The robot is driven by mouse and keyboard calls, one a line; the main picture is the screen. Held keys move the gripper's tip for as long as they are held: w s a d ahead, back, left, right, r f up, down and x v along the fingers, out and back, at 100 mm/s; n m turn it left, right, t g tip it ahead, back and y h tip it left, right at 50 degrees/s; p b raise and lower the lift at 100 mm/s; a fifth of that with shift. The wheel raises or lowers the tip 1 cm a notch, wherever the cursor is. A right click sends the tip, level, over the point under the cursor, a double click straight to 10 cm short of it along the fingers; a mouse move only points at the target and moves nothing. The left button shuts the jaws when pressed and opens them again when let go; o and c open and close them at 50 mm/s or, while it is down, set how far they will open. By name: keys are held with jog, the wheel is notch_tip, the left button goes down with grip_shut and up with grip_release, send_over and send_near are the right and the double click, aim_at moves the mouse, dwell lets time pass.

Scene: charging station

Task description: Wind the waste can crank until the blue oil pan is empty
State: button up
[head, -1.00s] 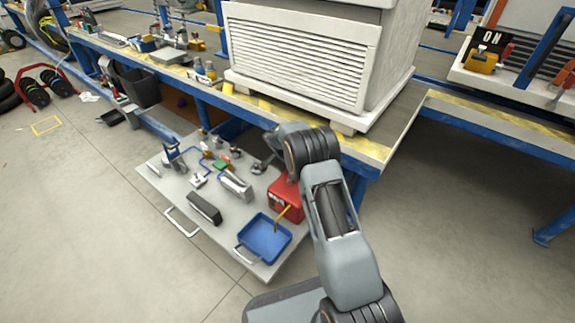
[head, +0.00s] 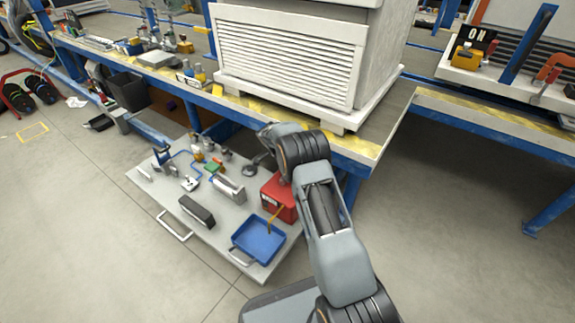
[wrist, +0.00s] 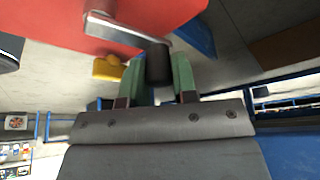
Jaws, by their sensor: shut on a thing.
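The red waste can (head: 279,197) stands on the pulled-out grey drawer. It also fills the top of the wrist view (wrist: 60,22). Its metal crank arm (wrist: 125,30) ends in a dark knob (wrist: 158,62). My gripper (wrist: 160,80) has its green fingers on both sides of this knob and is shut on it. In the head view my arm hides the crank and gripper. The blue oil pan (head: 258,241) sits in front of the can, with a yellow-orange tube (head: 274,217) reaching from the can over it. I cannot tell how much oil is in the pan.
The drawer (head: 150,190) also holds a black box (head: 197,211), a silver part and several small parts. A workbench edge (head: 355,152) with a large white louvred unit (head: 290,60) stands just behind my arm.

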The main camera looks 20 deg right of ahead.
jog(key=o, duration=0.9)
jog(key=shift+r, duration=0.1)
jog(key=p+v, duration=0.5)
jog(key=v, duration=0.8)
jog(key=shift+s+a+r+p, duration=0.1)
jog(key=shift+a+r+p, duration=0.1)
jog(key=shift+p, duration=0.1)
jog(key=shift+r, duration=0.1)
